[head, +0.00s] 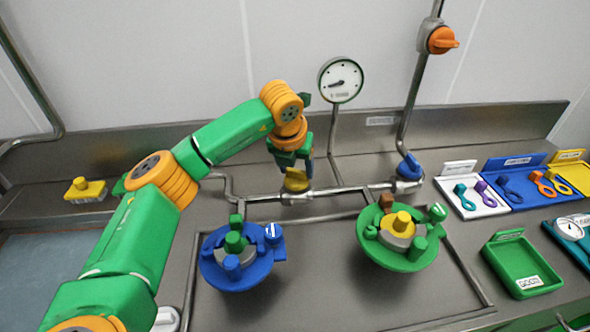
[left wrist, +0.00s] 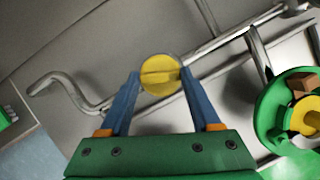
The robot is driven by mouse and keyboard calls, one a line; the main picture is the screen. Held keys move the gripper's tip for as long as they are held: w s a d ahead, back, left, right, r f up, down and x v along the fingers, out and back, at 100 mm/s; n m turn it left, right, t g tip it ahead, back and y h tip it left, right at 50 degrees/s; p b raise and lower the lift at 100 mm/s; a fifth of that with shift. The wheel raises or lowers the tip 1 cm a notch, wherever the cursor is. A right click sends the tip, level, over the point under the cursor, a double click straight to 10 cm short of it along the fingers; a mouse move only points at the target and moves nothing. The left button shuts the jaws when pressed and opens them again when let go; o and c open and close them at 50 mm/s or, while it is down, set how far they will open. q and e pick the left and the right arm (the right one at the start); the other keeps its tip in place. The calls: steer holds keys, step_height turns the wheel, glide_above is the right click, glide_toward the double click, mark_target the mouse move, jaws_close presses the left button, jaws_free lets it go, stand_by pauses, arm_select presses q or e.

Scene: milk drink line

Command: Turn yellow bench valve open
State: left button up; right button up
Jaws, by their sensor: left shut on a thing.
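The yellow bench valve (head: 296,180) sits on the steel pipe on the bench, in the middle of the head view. It also shows in the left wrist view (left wrist: 160,75) as a round yellow knob with a raised bar across it. My left gripper (head: 298,168) points down over it. In the wrist view its blue fingers (left wrist: 158,80) stand on either side of the knob, shut on it. The lower part of the valve is partly hidden in the head view. My right gripper is not in view.
A blue bowl (head: 215,270) and a green bowl (head: 370,247) with fittings stand in front of the pipe. A gauge (head: 341,80) rises behind it. A blue valve (head: 409,168) and an orange valve (head: 441,40) are right. Tool trays and a green tray (head: 513,265) lie far right.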

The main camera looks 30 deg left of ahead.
arm_select(q)
steer(key=n+y, duration=0.1)
steer(key=n, duration=0.3)
steer(key=shift+w+d+r+n+g+y+b, duration=0.1)
steer(key=shift+n+g+y+b, duration=0.2)
steer(key=shift+n+y+b, duration=0.1)
stand_by(0.5)
steer(key=o, duration=1.4)
steer(key=shift+d+r, duration=0.1)
steer(key=shift+r, duration=0.15)
steer(key=b+v, duration=0.1)
steer(key=v, duration=0.5)
steer(key=shift+r, duration=0.2)
